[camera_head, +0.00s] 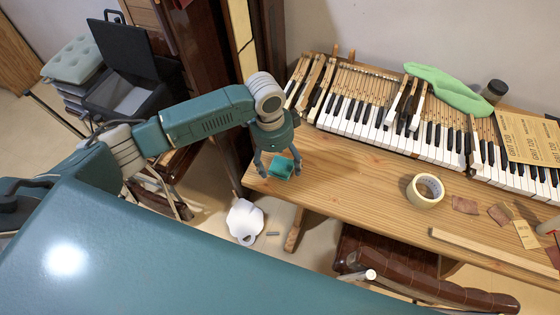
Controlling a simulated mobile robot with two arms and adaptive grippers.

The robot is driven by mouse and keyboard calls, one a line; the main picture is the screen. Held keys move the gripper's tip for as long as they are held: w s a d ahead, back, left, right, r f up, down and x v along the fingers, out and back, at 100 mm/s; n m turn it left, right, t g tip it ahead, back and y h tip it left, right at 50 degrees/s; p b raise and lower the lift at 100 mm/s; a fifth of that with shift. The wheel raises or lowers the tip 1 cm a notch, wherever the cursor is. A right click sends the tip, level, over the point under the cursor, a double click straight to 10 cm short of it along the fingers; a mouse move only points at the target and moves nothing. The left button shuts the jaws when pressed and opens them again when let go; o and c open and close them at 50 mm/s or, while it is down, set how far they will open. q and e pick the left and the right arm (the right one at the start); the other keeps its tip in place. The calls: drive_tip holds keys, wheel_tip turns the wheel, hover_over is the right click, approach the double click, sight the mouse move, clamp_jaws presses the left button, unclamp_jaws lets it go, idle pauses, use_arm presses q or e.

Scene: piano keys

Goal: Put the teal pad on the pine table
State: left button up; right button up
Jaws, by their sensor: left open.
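The teal pad (281,168) is a small, blocky teal piece at the left end of the pine table (345,177). It appears to lie on the wood close to the table's left edge. My left gripper (279,172) points down over it, with its fingers spread to either side of the pad. The gripper is open, and I cannot tell whether a finger touches the pad. My left arm comes in from the left above the floor. My right gripper is not in view.
A row of piano keys (400,125) runs along the table's back. A tape roll (425,191), sandpaper pieces (465,205) and a wooden strip (490,250) lie to the right. A brown chair (400,265) stands in front, and a white bag-like thing (245,222) is on the floor.

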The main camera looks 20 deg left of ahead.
sight(275, 165)
use_arm(q)
wheel_tip(275, 165, up, 12)
drive_tip(key=a+b, duration=0.1)
drive_tip(key=shift+s+a, duration=0.2)
idle(0.5)
